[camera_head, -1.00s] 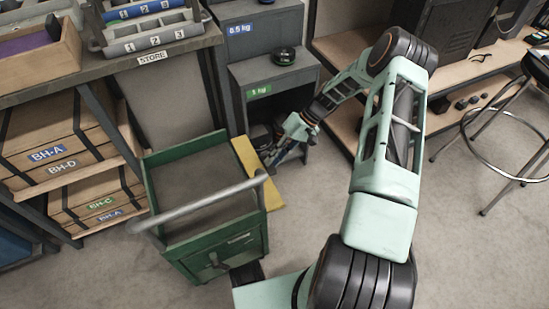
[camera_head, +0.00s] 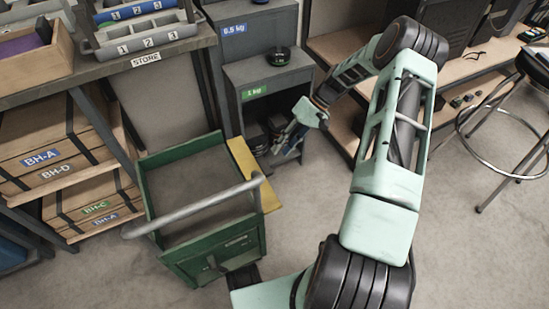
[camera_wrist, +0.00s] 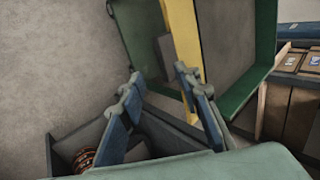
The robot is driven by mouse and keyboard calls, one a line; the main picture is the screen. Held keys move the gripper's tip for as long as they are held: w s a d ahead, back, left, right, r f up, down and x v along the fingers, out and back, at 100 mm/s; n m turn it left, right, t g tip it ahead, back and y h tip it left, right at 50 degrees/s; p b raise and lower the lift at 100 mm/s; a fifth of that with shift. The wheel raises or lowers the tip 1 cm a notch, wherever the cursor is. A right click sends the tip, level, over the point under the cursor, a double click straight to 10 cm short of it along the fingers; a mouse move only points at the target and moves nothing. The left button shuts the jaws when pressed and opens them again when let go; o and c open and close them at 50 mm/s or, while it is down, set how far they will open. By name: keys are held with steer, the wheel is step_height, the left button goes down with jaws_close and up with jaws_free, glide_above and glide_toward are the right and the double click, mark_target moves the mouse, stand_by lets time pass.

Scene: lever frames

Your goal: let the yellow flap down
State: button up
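The yellow flap (camera_head: 251,172) runs along the right side of the green cart (camera_head: 208,247). It sticks out beyond the cart's wall near rim height; its exact angle is hard to tell. In the wrist view the flap (camera_wrist: 183,45) is a narrow yellow strip beside the green cart wall (camera_wrist: 240,103), beyond the fingertips. My gripper (camera_head: 283,142) is to the right of the flap, apart from it, in front of the small grey cabinet. In the wrist view my gripper (camera_wrist: 158,73) has its two blue fingers spread with nothing between them.
The grey cabinet (camera_head: 285,75) with an open lower bay holding dark round things stands behind the gripper. A shelf with wooden boxes (camera_head: 50,150) is at the left. A stool (camera_head: 500,110) is at the right. Floor right of the cart is clear.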

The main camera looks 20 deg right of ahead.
steer(key=v, duration=0.4)
steer(key=shift+a+r, duration=0.1)
steer(key=shift+a, duration=0.05)
